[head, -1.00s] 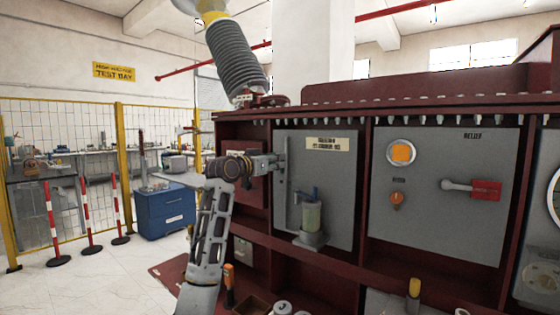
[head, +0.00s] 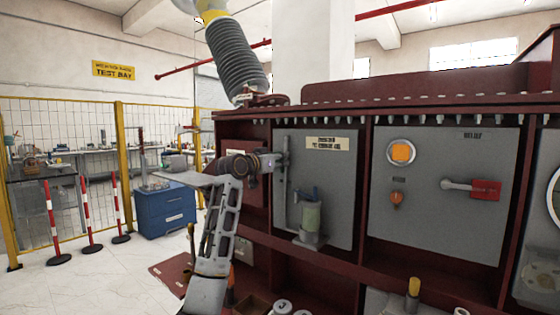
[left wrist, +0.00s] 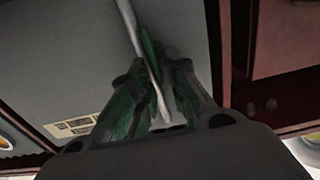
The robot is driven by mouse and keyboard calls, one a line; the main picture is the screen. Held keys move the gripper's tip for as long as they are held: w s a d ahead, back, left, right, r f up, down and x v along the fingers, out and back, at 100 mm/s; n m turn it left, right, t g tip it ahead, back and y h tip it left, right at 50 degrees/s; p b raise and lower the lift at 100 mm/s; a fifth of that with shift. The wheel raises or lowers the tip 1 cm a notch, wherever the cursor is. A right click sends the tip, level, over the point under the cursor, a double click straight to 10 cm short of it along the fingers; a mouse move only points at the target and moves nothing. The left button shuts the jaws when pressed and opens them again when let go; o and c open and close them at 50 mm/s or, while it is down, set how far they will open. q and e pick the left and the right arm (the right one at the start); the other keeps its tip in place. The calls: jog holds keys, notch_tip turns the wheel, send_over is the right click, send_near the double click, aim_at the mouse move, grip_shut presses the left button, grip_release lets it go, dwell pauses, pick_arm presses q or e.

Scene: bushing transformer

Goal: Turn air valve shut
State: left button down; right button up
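A grey panel (head: 342,205) with a pale label stands in a dark red frame in the head view. A slim upright grey lever (head: 284,205) is at its left edge; I take it for the air valve's handle. My left gripper (head: 281,161) is at the lever's upper part, and its fingers are small and partly hidden there. In the left wrist view a pale rod (left wrist: 141,55), which looks like the lever, runs between my green-padded fingers (left wrist: 160,95). Whether they grip it I cannot tell. My right gripper is not in view.
A greenish cylinder (head: 311,217) on a grey bracket stands just right of the lever. A blue cabinet (head: 165,212) and open floor lie left.

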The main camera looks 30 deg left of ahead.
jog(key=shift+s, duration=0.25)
